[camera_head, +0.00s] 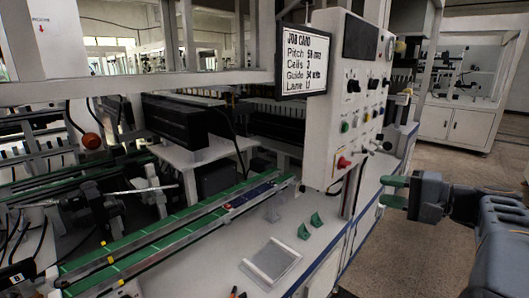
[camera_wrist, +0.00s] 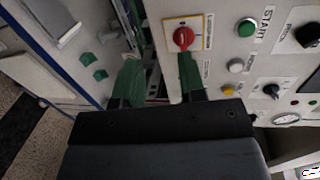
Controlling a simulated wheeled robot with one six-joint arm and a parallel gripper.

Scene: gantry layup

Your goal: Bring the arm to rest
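My gripper (camera_head: 386,191) is at the right of the head view, in the air beside the lower right of the control panel (camera_head: 337,130). Its two green fingers are spread apart with nothing between them. In the wrist view the open gripper (camera_wrist: 157,62) points toward the panel. The right fingertip appears just below the red rotary switch (camera_wrist: 183,38) and overlaps its lower edge; I cannot tell whether they touch. My arm comes in from the right edge of the head view.
A job card (camera_head: 304,62) hangs left of the panel. Green-edged rails (camera_head: 160,235) with dark blue cells (camera_head: 250,194) cross the bench. A clear tray (camera_head: 270,263) and small green blocks (camera_head: 304,231) lie on the white top. Open floor (camera_head: 440,155) lies right of the machine.

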